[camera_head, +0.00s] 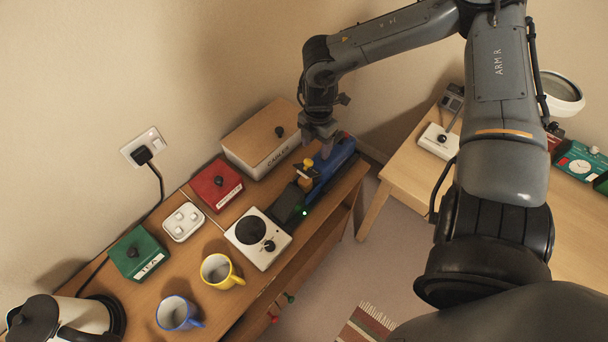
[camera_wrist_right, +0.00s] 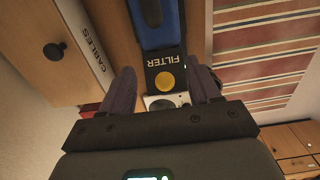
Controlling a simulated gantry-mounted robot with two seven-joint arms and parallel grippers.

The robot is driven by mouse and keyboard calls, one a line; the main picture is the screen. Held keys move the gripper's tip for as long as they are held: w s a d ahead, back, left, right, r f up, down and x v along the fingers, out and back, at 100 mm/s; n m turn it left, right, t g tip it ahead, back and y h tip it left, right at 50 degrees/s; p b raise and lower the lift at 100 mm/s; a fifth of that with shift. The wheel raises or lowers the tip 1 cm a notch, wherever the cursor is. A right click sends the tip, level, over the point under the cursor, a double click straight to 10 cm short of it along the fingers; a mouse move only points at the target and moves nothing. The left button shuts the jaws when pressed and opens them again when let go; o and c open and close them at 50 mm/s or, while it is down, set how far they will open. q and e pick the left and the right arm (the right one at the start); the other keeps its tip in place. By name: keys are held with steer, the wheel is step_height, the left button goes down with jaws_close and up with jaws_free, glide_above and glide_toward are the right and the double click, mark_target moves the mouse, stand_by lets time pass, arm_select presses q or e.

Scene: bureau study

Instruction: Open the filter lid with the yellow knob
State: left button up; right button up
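The blue machine (camera_head: 337,162) stands at the far right end of the wooden bureau, and its blue body also shows in the right wrist view (camera_wrist_right: 160,32). Its black filter lid (camera_wrist_right: 150,62), lettered FILTER, looks closed. The round yellow knob (camera_wrist_right: 165,81) sits on the lid; it shows small in the head view (camera_head: 308,163). My right gripper (camera_head: 318,136) is above the machine. In the wrist view its two fingers (camera_wrist_right: 164,90) are spread, one on each side of the knob, with gaps; contact is not visible. My left gripper is not in view.
A wooden-topped CABLES box (camera_head: 262,135) stands close beside the machine, against the wall. A red box (camera_head: 215,184), a white unit with a black dial (camera_head: 258,238) and two mugs stand farther left. A second desk (camera_head: 410,170) is at right.

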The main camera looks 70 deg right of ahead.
steer(key=shift+a, duration=0.1)
stand_by(0.3)
steer(key=shift+r, duration=0.1)
step_height(320, 180, up, 6)
steer(key=a+p, duration=0.2)
steer(key=p, duration=0.1)
steer(key=shift+w, duration=0.3)
stand_by(0.4)
